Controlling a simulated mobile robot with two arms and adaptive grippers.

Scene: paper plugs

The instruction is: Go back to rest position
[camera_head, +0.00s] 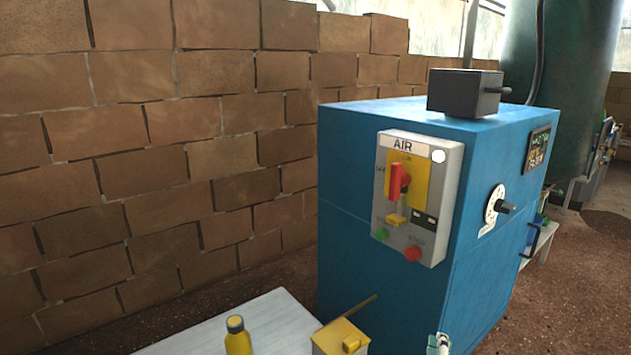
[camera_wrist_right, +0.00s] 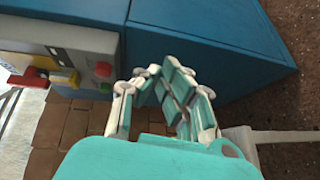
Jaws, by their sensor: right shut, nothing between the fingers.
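My right gripper (camera_wrist_right: 165,88) shows in the right wrist view with its white and teal fingers shut and nothing between them. In the head view only a small piece of the right gripper (camera_head: 439,344) shows at the bottom edge, in front of the blue cabinet (camera_head: 385,240). The cabinet also shows in the wrist view (camera_wrist_right: 205,50), behind the fingers; I cannot tell the gap between them. My left gripper is not in view.
The grey AIR panel (camera_head: 436,215) on the cabinet has a red handle (camera_head: 395,183) and green and red buttons. A grey box (camera_head: 463,93) sits on top. A pale table (camera_head: 215,332) holds a yellow bottle (camera_head: 238,340) and a yellow box (camera_head: 340,340). A brick wall (camera_head: 150,130) stands behind.

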